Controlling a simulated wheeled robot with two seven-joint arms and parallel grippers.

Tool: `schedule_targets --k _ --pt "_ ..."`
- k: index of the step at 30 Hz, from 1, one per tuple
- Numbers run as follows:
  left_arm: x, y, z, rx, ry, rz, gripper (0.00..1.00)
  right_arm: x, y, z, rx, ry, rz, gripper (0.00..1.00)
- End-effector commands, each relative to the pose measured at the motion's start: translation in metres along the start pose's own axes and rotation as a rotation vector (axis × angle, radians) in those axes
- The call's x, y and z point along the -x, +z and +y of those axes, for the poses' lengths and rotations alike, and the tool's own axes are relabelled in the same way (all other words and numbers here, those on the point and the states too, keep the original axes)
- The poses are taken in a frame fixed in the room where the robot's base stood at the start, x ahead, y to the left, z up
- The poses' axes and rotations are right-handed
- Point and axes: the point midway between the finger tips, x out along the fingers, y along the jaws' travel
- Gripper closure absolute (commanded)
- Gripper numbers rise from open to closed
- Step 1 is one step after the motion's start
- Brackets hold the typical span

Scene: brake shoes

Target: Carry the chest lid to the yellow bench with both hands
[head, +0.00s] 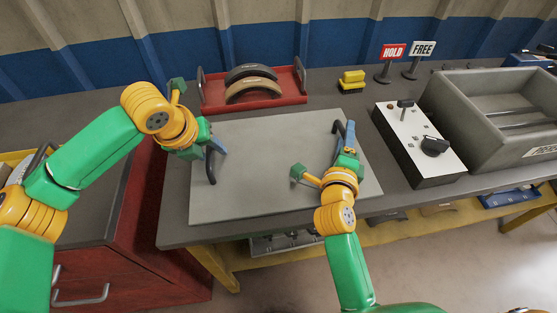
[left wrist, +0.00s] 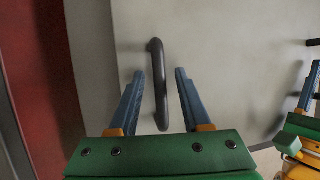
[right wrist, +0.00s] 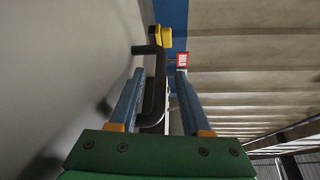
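The chest lid, a flat grey panel (head: 275,165), is over the dark top of the yellow-framed bench (head: 180,228); I cannot tell whether it rests flat on it. It has a dark bar handle on the left (head: 211,167) and one on the right (head: 337,128). My left gripper (head: 218,148) is at the left handle, which shows between its parted fingers in the left wrist view (left wrist: 158,85). My right gripper (head: 348,135) is at the right handle, which stands between its parted fingers in the right wrist view (right wrist: 155,95). Both grippers look open.
A red tray (head: 213,106) with curved brake shoes (head: 252,90) is behind the lid. A yellow block (head: 351,79), HOLD (head: 393,51) and FREE (head: 423,48) signs, a white control box (head: 411,142) and a grey bin (head: 468,150) are to the right. A red cabinet (head: 140,255) is at left.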

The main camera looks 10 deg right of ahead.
Motion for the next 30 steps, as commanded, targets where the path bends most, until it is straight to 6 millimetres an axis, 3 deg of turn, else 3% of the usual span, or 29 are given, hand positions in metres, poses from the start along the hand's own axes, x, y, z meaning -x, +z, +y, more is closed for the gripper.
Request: schedule_targets --k 8,11,18,24,26,30 --pt "0.004 0.001 0.000 0.000 -0.001 -0.001 0.53 0.000 0.000 -0.001 0.000 0.000 0.000 0.53" --pt "0.023 0.002 0.000 0.000 -0.002 -0.005 0.53 0.000 0.000 -0.001 0.000 0.000 0.000 0.53" --pt "0.090 0.001 -0.001 -0.001 -0.001 -0.006 0.53 0.000 0.000 -0.001 0.000 0.000 -0.001 0.53" --pt "0.119 0.000 0.000 -0.001 -0.001 -0.002 0.53 0.001 0.000 -0.001 0.000 0.000 -0.001 0.53" --pt "0.121 0.000 0.000 0.000 0.001 -0.001 0.53 0.006 0.001 0.000 0.001 0.001 -0.001 0.53" --pt "0.121 0.000 0.000 0.000 0.001 0.000 0.53 0.039 0.000 0.001 -0.001 0.004 -0.002 0.53"
